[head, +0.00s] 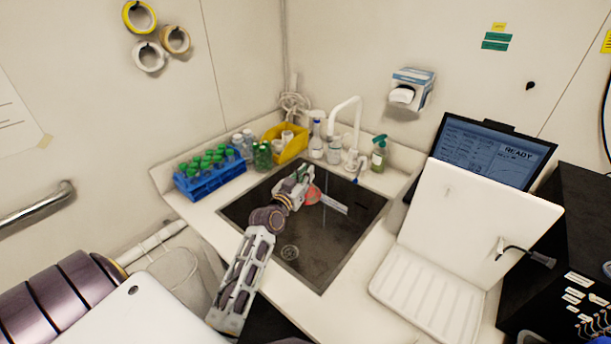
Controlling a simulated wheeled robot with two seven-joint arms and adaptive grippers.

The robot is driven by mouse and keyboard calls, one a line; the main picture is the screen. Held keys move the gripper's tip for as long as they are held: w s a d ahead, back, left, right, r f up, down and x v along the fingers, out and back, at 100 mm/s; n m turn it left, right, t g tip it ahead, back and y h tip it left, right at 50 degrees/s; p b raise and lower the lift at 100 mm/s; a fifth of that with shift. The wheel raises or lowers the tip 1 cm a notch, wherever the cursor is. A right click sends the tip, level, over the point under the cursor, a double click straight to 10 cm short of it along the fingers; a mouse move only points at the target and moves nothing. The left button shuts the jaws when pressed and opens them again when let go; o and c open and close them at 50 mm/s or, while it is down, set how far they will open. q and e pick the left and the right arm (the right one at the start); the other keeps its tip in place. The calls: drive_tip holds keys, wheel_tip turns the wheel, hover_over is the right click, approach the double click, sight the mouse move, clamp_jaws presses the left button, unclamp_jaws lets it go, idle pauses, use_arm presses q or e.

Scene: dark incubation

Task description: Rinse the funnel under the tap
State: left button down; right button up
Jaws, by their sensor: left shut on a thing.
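My left gripper (303,188) reaches over the dark sink basin (318,255) and is shut on the funnel (313,195). The funnel shows as a small reddish, translucent shape at the fingertips. A pale, straight strip extends from it to the lower right; I cannot tell whether it is part of the funnel. The white tap (345,104) stands behind the sink, with its curved spout above and beyond the gripper. No clear water stream shows at the spout. My right gripper is out of view.
A blue rack (209,186) with green-capped tubes stands left of the sink. A yellow bin (289,149) and bottles line the back. A green soap bottle (379,154) is right of the tap. A white ridged rack (430,300) and a screen (490,150) stand at right.

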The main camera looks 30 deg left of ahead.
use_arm(q)
drive_tip(key=w+a+f+b, duration=0.2)
drive_tip(key=w+b, duration=0.4)
drive_tip(key=w, duration=0.7)
drive_tip(key=shift+w+f, duration=0.4)
idle(1.0)
drive_tip(key=shift+w+d, duration=0.1)
drive_tip(key=shift+d, duration=0.5)
idle(0.8)
drive_tip(key=shift+p, duration=0.3)
drive_tip(key=s+d+p, duration=0.1)
drive_tip(key=s+p, duration=0.2)
drive_tip(key=s, duration=0.5)
idle(1.1)
idle(0.4)
